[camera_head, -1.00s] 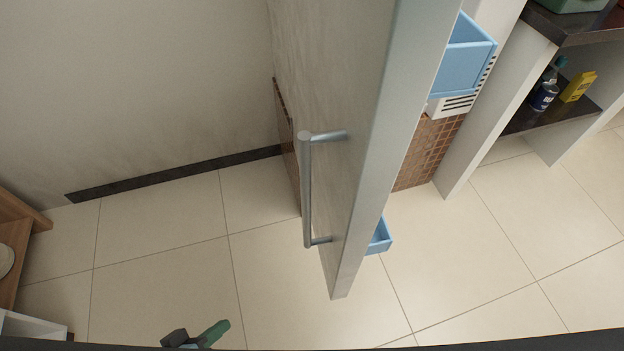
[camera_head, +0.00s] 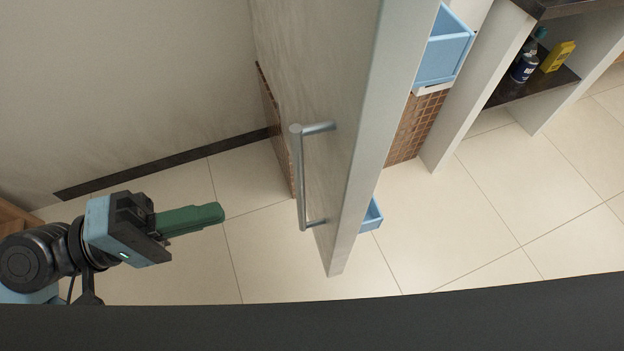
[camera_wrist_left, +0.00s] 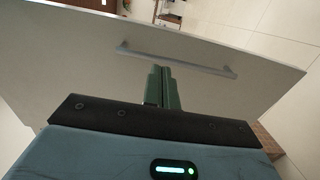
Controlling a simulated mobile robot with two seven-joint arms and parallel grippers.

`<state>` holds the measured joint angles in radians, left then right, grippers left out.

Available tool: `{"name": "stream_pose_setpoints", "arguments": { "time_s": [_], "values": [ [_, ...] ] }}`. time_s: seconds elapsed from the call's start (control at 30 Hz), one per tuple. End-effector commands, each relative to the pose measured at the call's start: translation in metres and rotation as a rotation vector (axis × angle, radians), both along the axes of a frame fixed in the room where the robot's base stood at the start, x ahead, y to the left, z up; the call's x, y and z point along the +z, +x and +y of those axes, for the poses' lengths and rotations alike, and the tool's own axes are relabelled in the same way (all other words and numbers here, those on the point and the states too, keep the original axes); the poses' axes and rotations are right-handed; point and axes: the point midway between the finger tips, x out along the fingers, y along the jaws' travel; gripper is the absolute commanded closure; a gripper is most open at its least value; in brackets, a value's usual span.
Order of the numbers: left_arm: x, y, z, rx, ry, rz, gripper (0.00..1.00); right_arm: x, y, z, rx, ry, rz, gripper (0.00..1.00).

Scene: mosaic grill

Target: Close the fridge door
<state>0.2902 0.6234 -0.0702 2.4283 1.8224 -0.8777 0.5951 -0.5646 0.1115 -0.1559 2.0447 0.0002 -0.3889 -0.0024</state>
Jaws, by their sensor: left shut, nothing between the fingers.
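The fridge door (camera_head: 335,110) stands open in the head view, its outer face to the left and its edge toward me. A silver bar handle (camera_head: 299,180) is on the outer face. Blue bins (camera_head: 440,55) show on its inner side. My left gripper (camera_head: 222,212), with green fingers, is shut and empty, left of the handle and apart from it. In the left wrist view, the fingers (camera_wrist_left: 162,72) point at the door's outer face (camera_wrist_left: 90,60), with the handle (camera_wrist_left: 180,60) just beyond the tips. My right gripper is not in view.
A shelf unit (camera_head: 530,85) with a yellow box and bottles stands right of the door. A wall with a dark baseboard (camera_head: 160,165) is behind my left gripper. The tiled floor (camera_head: 470,220) around the door looks clear.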

Motion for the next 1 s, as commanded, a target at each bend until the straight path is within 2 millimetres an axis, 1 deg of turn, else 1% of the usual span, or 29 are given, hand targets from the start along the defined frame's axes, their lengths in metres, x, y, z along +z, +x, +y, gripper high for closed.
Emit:
{"name": "stream_pose_setpoints", "arguments": {
  "time_s": [0.13, 0.23, 0.4, 0.7, 0.83, 1.0],
  "values": [
    [0.001, 0.002, -0.008, 0.002, -0.003, -0.001, 1.00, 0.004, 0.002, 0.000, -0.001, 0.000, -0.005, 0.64],
    [0.003, 0.005, -0.019, 0.001, -0.004, -0.003, 1.00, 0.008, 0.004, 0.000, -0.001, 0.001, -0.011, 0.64],
    [0.004, 0.012, -0.049, 0.001, -0.005, -0.005, 1.00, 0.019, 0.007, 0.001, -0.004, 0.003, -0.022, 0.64],
    [0.003, 0.024, -0.102, 0.002, -0.004, -0.003, 1.00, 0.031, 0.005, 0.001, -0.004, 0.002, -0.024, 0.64],
    [0.003, 0.028, -0.120, 0.001, -0.004, -0.002, 1.00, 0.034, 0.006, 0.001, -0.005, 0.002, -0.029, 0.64],
    [0.001, 0.032, -0.133, 0.003, -0.002, -0.001, 1.00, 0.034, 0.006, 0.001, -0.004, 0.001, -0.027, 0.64]
  ]
}}
